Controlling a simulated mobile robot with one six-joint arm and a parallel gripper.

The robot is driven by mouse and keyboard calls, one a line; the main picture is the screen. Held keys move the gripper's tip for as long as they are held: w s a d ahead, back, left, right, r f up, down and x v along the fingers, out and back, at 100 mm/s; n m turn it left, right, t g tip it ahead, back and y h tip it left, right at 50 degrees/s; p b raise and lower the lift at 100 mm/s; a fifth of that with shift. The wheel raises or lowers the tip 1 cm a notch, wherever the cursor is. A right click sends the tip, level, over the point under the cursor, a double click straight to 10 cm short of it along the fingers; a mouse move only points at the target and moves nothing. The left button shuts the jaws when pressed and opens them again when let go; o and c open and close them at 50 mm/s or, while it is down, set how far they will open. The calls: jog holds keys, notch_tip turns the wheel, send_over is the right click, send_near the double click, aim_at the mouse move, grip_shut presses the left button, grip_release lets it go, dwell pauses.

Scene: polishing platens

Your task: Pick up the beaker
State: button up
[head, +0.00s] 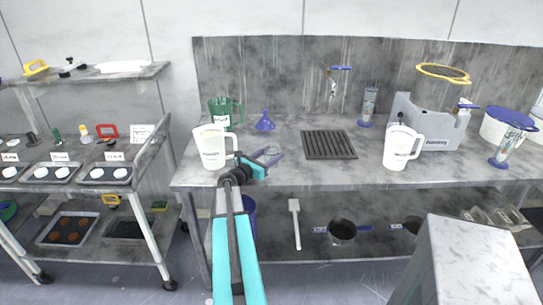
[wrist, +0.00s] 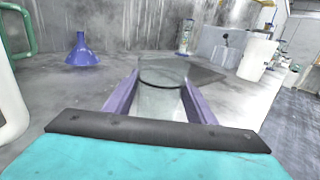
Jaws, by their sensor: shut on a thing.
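The beaker (wrist: 163,76) is a clear glass vessel in the middle of the wrist view, with its round rim upward. My gripper (wrist: 160,98) has its two purple fingers on either side of the beaker and is shut on it. In the head view the beaker (head: 273,150) is small and faint at my gripper (head: 268,158), over the front left of the bench. The beaker's lower part is hidden behind my gripper's dark edge. I cannot tell whether its base touches the bench.
A white pitcher (head: 211,149) stands close left of my gripper, a green jug (head: 222,112) behind it. A blue funnel (head: 265,122) stands behind the beaker. A dark drain grid (head: 328,145) lies to the right. Another white pitcher (head: 398,150) stands farther right, near a grey machine (head: 436,105).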

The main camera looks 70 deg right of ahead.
aim_at(271, 147)
jog(key=shift+r, duration=0.65)
jog(key=shift+a+r+b, duration=0.15)
jog(key=shift+r+b, duration=0.35)
jog(key=shift+r, duration=0.35)
jog(key=s+a, duration=0.2)
jog(key=a, duration=0.4)
jog(key=s+a+r, duration=0.1)
jog(key=s+a, duration=0.1)
jog(key=a, duration=0.4)
jog(key=shift+s+a+r, duration=0.25)
jog(key=shift+s, duration=0.15)
jog(key=shift+a+r+p, duration=0.1)
jog(key=shift+p, duration=0.6)
jog(key=p, duration=0.3)
jog(key=a+p, duration=0.1)
jog(key=p, duration=0.2)
jog(key=shift+s+a+p, duration=0.25)
jog(key=shift+s+p, duration=0.05)
jog(key=shift+s+a+p, duration=0.1)
jog(key=shift+a+p, duration=0.15)
jog(key=shift+p, duration=0.5)
